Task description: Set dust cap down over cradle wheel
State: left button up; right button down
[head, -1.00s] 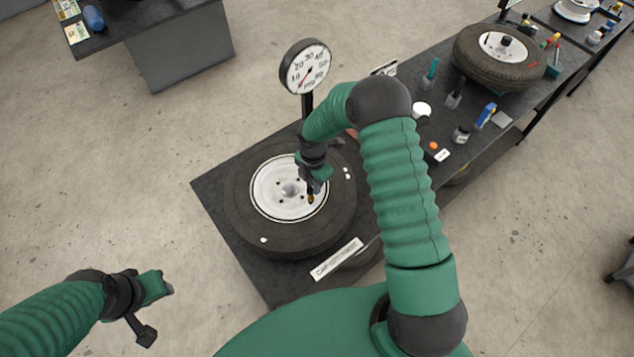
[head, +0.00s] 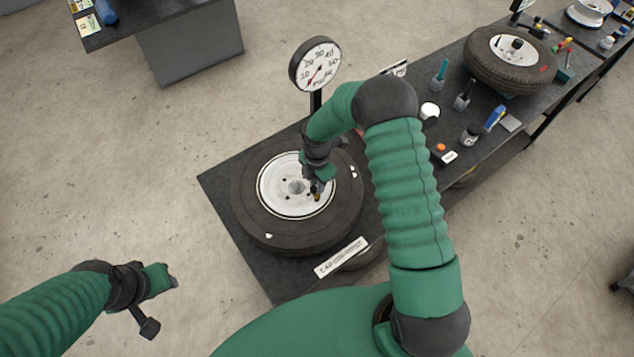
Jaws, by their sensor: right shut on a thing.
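The cradle wheel (head: 248,219), a dark tyre with a white rim, lies flat on the near end of the black bench. My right gripper (head: 317,190) is over the right part of the rim, shut on a small dark piece with a yellowish end, which I take as the dust cap (head: 317,197). The cap is small and partly hidden by the fingers. I cannot tell whether it touches the rim. My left gripper (head: 172,279) is over the floor at lower left, away from the bench; its jaws are too small to read.
A pressure gauge (head: 316,64) on a post stands behind the wheel. A label plate (head: 341,258) lies at the front edge. Small tools and bottles (head: 471,134) and a second wheel (head: 509,76) occupy the bench to the right. Another table (head: 190,50) stands at upper left.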

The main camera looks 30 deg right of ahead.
pick_arm(q)
jog(key=shift+a, duration=0.1)
pick_arm(e)
jog(key=shift+d, duration=0.15)
jog(key=shift+d, duration=0.1)
pick_arm(q)
jog(key=shift+d+f, duration=0.15)
jog(key=shift+d, duration=0.3)
pick_arm(e)
jog(key=shift+d+f, duration=0.25)
jog(key=shift+f, duration=0.15)
pick_arm(q)
jog(key=shift+b, duration=0.3)
pick_arm(e)
jog(key=shift+a+r, duration=0.2)
jog(key=shift+r, duration=0.05)
jog(key=shift+r+p, duration=0.3)
jog(key=shift+p, duration=0.2)
pick_arm(q)
jog(key=shift+a+r, duration=0.25)
jog(key=shift+r, duration=0.15)
jog(key=shift+d, duration=0.2)
pick_arm(e)
jog(key=shift+d, duration=0.15)
